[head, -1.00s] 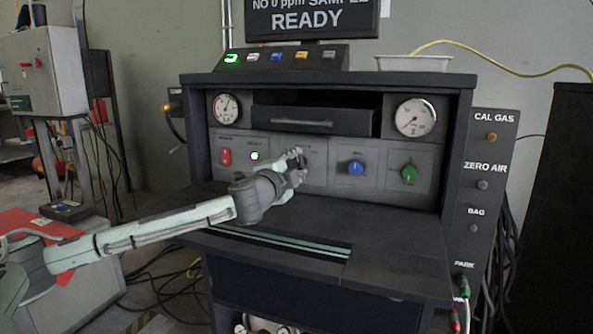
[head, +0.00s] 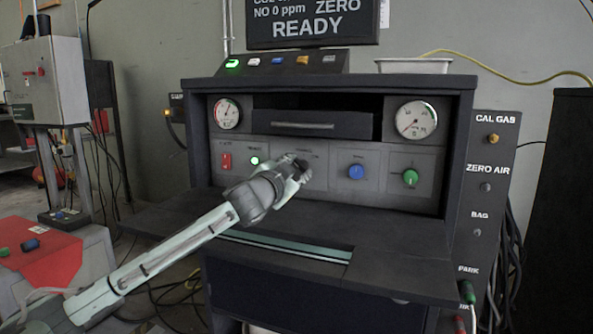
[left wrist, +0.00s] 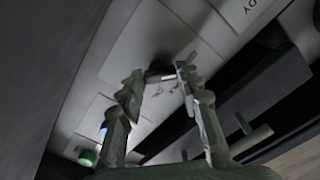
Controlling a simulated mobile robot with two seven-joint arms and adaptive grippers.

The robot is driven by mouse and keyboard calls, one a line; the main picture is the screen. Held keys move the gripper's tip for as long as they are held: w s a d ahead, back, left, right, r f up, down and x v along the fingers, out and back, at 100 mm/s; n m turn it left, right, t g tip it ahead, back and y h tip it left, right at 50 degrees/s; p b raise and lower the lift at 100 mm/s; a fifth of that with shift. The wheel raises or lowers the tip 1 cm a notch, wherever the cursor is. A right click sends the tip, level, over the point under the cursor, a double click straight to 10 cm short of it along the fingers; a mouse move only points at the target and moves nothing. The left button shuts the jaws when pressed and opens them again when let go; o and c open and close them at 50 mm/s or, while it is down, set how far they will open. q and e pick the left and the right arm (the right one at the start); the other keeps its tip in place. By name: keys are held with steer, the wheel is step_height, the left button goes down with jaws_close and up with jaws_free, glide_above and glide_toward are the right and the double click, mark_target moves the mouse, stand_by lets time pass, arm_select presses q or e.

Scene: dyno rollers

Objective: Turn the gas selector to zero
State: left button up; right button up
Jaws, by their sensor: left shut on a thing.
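The gas selector is a dark knob (head: 302,163) on the grey front panel, between the green-lit switch and the blue knob. My left gripper (head: 298,173) is at the panel and shut on this selector, covering most of it. In the left wrist view the two fingers (left wrist: 157,82) stand on either side of the dark selector knob (left wrist: 161,68). Its pointer and markings are too dark and small to read. The screen (head: 312,22) above the bench reads ZERO and READY. My right gripper is in neither view.
A blue knob (head: 356,171) and a green knob (head: 410,178) sit right of the selector, a red switch (head: 226,160) to its left. A drawer (head: 312,123) juts above between two gauges. The shelf (head: 400,250) below is clear. A tall port panel (head: 485,215) stands at right.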

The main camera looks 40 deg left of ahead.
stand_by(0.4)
arm_select(q)
steer(key=o, duration=1.2)
steer(key=shift+c, duration=0.2)
steer(key=v, duration=1.2)
steer(key=shift+f, duration=0.1)
